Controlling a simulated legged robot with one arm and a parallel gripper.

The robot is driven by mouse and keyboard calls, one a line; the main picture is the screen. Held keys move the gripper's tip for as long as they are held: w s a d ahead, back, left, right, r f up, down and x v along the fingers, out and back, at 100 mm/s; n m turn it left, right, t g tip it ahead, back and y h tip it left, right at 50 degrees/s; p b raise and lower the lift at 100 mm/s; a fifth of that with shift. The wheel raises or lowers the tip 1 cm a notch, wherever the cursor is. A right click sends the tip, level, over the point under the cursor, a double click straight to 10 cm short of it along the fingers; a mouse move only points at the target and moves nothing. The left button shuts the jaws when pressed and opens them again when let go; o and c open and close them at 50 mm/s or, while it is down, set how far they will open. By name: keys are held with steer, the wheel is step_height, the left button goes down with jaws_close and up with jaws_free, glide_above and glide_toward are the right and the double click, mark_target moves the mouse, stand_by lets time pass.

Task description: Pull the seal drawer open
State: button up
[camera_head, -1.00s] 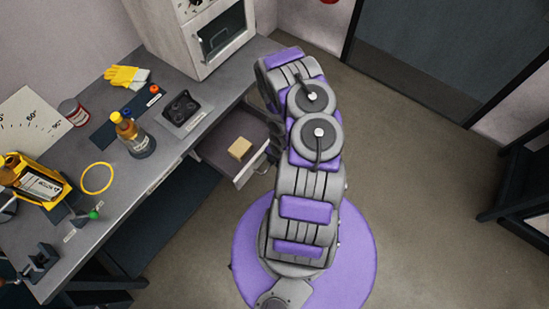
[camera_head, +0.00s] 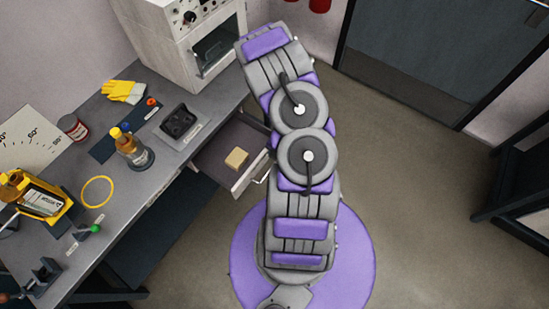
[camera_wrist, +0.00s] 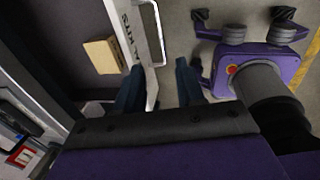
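The drawer (camera_head: 215,150) under the bench stands pulled out, with a tan block (camera_head: 236,158) inside. Its pale front (camera_head: 250,174) and handle show beside my arm in the head view. In the wrist view, the drawer front (camera_wrist: 128,18) carries dark lettering, only partly readable, and the curved handle (camera_wrist: 157,30) is on its outer side. The tan block (camera_wrist: 103,55) lies behind the front. My gripper (camera_wrist: 160,87) has its two dark fingers apart, one on each side of the drawer front's lower end. I cannot tell whether they touch it. The head view hides my gripper behind my arm.
The bench (camera_head: 165,185) holds a bottle (camera_head: 132,150), yellow gloves (camera_head: 123,91), a black part on a plate (camera_head: 178,122) and a yellow ring (camera_head: 97,191). A cabinet-like machine (camera_head: 190,40) stands at its far end. Open floor (camera_head: 420,210) lies to the right.

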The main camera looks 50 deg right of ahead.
steer(key=shift+s+r, duration=0.15)
steer(key=shift+r, duration=0.75)
steer(key=shift+d, duration=0.1)
steer(key=w+d+r+m+g+h, duration=0.1)
steer(key=w+d+r+m+h, duration=0.15)
steer(key=r, duration=0.65)
steer(key=w+d+r+m+g+h, duration=0.15)
steer(key=r+m, duration=0.25)
steer(key=r, duration=0.4)
steer(key=a+r+m, duration=0.4)
steer(key=a+r, duration=0.1)
steer(key=r, duration=0.3)
steer(key=s+a+r+m+y, duration=0.1)
steer(key=s+a+r, duration=0.3)
steer(key=a, duration=0.4)
steer(key=s+a+r+m+g+y, duration=0.1)
steer(key=s+a+r+m, duration=0.3)
steer(key=a, duration=0.5)
steer(key=s+a+r+m+y+b, duration=0.1)
steer(key=s+a+r+m, duration=0.2)
steer(key=s+a+r, duration=0.3)
steer(key=s+a, duration=0.2)
steer(key=a, duration=0.1)
steer(key=shift+y, duration=0.4)
